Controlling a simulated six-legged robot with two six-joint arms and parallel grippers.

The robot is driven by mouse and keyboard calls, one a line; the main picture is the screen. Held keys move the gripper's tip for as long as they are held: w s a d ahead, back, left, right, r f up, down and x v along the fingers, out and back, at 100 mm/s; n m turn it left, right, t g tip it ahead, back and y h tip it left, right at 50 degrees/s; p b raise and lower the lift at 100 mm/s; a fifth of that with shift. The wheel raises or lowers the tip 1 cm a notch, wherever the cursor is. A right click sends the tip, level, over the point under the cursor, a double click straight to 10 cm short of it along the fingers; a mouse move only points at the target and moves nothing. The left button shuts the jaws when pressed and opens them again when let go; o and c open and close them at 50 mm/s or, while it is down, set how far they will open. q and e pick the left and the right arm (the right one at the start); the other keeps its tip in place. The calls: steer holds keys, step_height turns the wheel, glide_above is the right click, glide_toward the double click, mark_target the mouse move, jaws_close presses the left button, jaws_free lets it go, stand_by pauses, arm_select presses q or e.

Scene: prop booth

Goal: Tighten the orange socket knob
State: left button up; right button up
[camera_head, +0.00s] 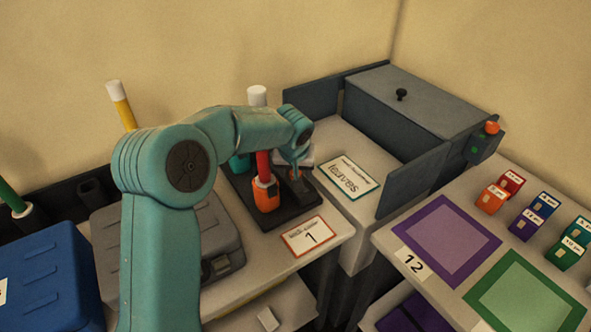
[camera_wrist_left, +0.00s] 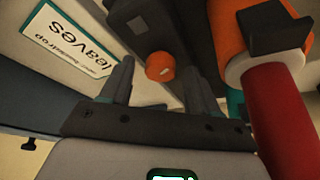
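The orange knob (camera_wrist_left: 160,67) is a small round cap with a pale mark, on a dark base, in the left wrist view. My left gripper (camera_wrist_left: 160,80) is open, one finger on either side of the knob with gaps showing; contact is not visible. In the head view the left gripper (camera_head: 295,172) points down over the dark base plate (camera_head: 290,212), and the knob is not clearly visible there. The orange socket (camera_head: 266,196) holds a red rod (camera_head: 263,165) beside the gripper. The red rod (camera_wrist_left: 285,120) also shows in the wrist view. My right gripper is out of view.
A "leaves" sign (camera_head: 349,178) lies right of the gripper, before a grey box (camera_head: 415,95). A card marked 1 (camera_head: 308,236) is at the front. A grey case (camera_head: 222,240) and a blue case (camera_head: 50,270) stand left. Purple (camera_head: 435,240) and green mats lie right.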

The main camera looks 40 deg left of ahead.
arm_select(q)
steer(key=v, duration=1.6)
steer(key=shift+s, duration=0.15)
steer(key=shift+r, duration=0.15)
steer(key=w+a+f+n, duration=0.1)
steer(key=w+f, duration=0.1)
steer(key=f, duration=0.3)
steer(key=w+a+f+n, duration=0.1)
steer(key=f+n, duration=0.1)
steer(key=f, duration=0.3)
steer(key=w+f+n+g+y+p, duration=0.1)
steer(key=w+f, duration=0.1)
steer(key=f, duration=0.3)
steer(key=shift+w+a+f, duration=0.1)
steer(key=shift+w+a, duration=0.2)
steer(key=shift+a, duration=0.1)
